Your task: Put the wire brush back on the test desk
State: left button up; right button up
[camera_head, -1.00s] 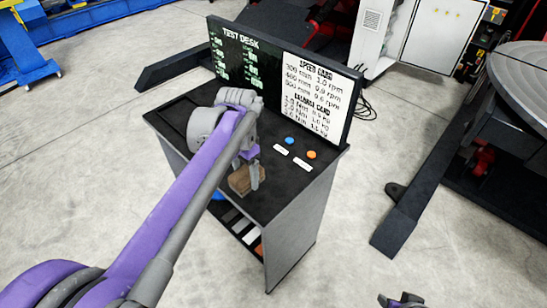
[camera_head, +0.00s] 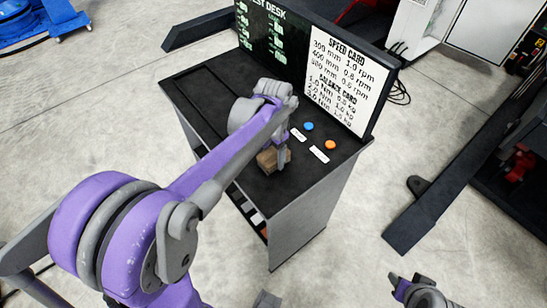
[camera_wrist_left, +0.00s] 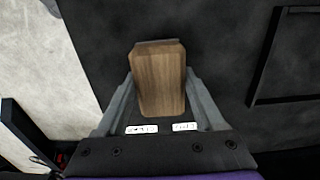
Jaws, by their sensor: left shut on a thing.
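The wire brush shows as a brown wooden block (camera_head: 268,160), near the front edge of the test desk (camera_head: 215,105). My left gripper (camera_head: 283,158) is shut on it. In the left wrist view the wood (camera_wrist_left: 159,80) sits between the two fingers (camera_wrist_left: 160,105), with the dark desk top (camera_wrist_left: 225,60) behind it. Its bristles are hidden, and I cannot tell whether it touches the desk top. My right gripper (camera_head: 412,285) is at the bottom edge, away from the desk; its jaw opening is unclear.
A blue button (camera_head: 308,126) and an orange button (camera_head: 330,145) with white labels are right of the brush. An upright board (camera_head: 340,75) stands along the back of the desk. A recessed tray (camera_wrist_left: 285,55) lies to one side. A dark machine foot (camera_head: 430,210) lies on the floor at right.

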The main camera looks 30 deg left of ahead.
pick_arm(q)
jog(key=shift+f, duration=0.85)
jog(key=shift+f, duration=0.2)
jog(key=o, duration=1.5)
jog(key=shift+r, duration=0.1)
jog(key=shift+c, duration=0.2)
